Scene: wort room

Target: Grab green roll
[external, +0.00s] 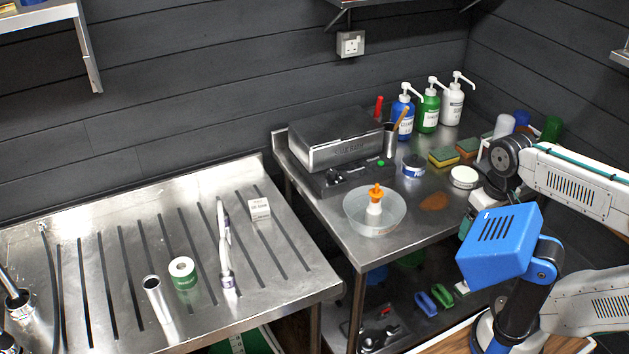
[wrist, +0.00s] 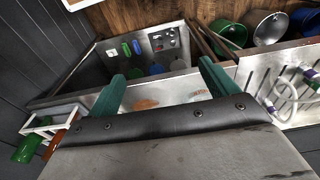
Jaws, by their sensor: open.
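The green roll (external: 183,272) stands on the ribbed steel drainboard in the external view. It is white on top with a hole, and has a green band around its side. My gripper (wrist: 162,72) shows in the wrist view with two teal fingers spread wide and nothing between them.
A small card (external: 259,208) stands farther back. A clear bowl (external: 374,213) with an orange-topped item, a dark machine (external: 340,150) and pump bottles (external: 429,108) occupy the right counter.

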